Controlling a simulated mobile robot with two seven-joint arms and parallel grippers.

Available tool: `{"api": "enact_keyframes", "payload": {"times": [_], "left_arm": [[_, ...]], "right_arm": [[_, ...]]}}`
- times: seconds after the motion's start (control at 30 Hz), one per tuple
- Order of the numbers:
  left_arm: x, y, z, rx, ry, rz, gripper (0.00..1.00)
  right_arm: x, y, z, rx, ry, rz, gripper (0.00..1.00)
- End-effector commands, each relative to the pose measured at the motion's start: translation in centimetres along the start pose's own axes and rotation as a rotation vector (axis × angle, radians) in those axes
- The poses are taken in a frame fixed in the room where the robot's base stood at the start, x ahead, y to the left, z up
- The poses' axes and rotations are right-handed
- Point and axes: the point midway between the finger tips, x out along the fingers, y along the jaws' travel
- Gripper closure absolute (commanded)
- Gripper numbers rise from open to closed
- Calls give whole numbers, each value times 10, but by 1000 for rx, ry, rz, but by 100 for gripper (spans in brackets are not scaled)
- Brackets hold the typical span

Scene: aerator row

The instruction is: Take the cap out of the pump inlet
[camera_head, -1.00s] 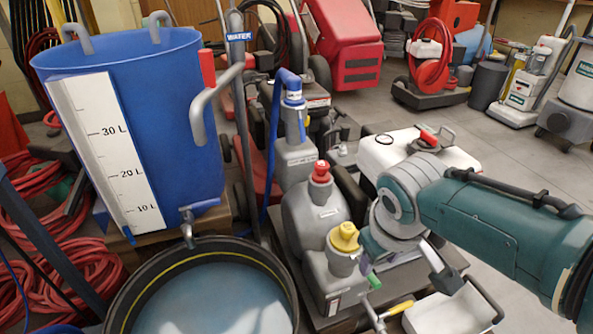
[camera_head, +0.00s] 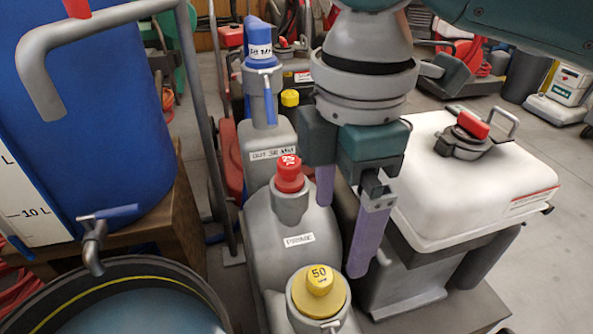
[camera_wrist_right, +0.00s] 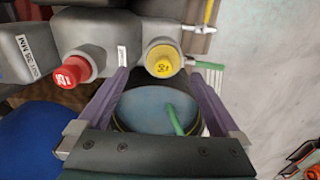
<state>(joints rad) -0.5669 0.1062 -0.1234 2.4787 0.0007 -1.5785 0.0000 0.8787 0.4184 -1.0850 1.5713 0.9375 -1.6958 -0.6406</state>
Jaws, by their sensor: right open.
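The grey pump body (camera_head: 295,232) has three capped ports. A yellow cap marked 50 (camera_head: 320,282) sits in the nearest port, a red cap marked 25 (camera_head: 289,173) in the middle one above a "PRIME" label, and a blue cap (camera_head: 260,42) in the far one. I cannot read which port is the inlet. My right gripper (camera_head: 342,238) points down beside the pump, right of the red cap, its purple fingers apart and empty. In the right wrist view the yellow cap (camera_wrist_right: 163,62) appears near the fingertips, with the red cap (camera_wrist_right: 72,72) to its left. My left gripper is not in view.
A white tank with a red-handled lid (camera_head: 470,180) stands right of the gripper. A round black-rimmed tub (camera_head: 110,285) is at front left, below a tap (camera_head: 95,240) and a blue tank (camera_head: 100,110). An upright grey pole (camera_head: 205,110) stands left of the pump.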

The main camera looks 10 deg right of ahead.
Motion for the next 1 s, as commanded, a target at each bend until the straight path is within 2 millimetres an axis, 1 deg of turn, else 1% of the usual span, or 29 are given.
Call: {"api": "enact_keyframes", "payload": {"times": [0.07, 0.27, 0.47, 0.63, 0.7, 0.8, 1.0], "left_arm": [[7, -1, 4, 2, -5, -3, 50], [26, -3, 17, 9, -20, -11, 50], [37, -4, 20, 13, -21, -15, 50], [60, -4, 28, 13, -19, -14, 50], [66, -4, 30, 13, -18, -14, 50], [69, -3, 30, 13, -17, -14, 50], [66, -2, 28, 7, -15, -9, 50]], "right_arm": [[10, -4, 0, -20, -6, -11, 0], [41, -4, 0, -15, -4, -11, 0], [57, -2, -3, -14, -3, -9, 0], [83, 0, -9, -13, -2, -7, 0], [94, 0, -8, -12, -4, -8, 0], [99, 0, -8, -13, -4, -7, 0], [97, 0, -8, -13, -3, -7, 1]]}}
